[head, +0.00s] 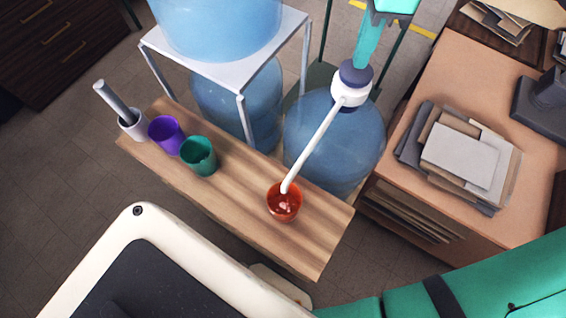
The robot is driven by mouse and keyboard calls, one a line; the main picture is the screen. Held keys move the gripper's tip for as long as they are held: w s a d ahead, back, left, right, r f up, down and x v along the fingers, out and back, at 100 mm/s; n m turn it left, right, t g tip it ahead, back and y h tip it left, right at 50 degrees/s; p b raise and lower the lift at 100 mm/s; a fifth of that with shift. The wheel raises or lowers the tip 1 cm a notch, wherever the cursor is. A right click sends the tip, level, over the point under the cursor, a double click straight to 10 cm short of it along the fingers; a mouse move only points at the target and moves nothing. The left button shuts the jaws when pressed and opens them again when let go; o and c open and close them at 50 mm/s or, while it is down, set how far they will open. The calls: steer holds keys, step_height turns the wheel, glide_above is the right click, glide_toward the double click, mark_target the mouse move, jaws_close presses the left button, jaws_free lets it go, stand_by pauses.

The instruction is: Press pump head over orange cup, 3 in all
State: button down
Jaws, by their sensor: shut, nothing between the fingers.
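The pump head (352,84), white with a dark blue cap, sits on top of a large blue water bottle (318,142). Its long white spout slants down to the left and ends over the orange cup (284,201). The orange cup stands on the wooden bench near its right end; some liquid seems to show inside. My gripper (368,58) is teal and shut. It is right above the dark cap of the pump head; I cannot tell whether its tips touch the cap. Its upper part is cut off by the top edge of the view.
A purple cup (166,134), a teal cup (199,156) and a grey tube in a white holder (122,112) stand left on the wooden bench (240,196). A white stand (245,74) holds another bottle. Papers (462,155) lie on the right cabinet.

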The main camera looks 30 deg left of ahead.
steer(key=shift+f, duration=0.1)
steer(key=shift+d+f, duration=0.15)
steer(key=shift+f, duration=0.25)
steer(key=shift+s+f, duration=0.1)
steer(key=shift+f, duration=0.55)
steer(key=shift+r, duration=0.15)
steer(key=shift+w+r, duration=0.2)
steer(key=shift+r, duration=0.7)
steer(key=shift+s+a+r, duration=0.1)
steer(key=shift+s+a, duration=0.05)
steer(key=shift+a, duration=0.1)
steer(key=shift+d, duration=0.3)
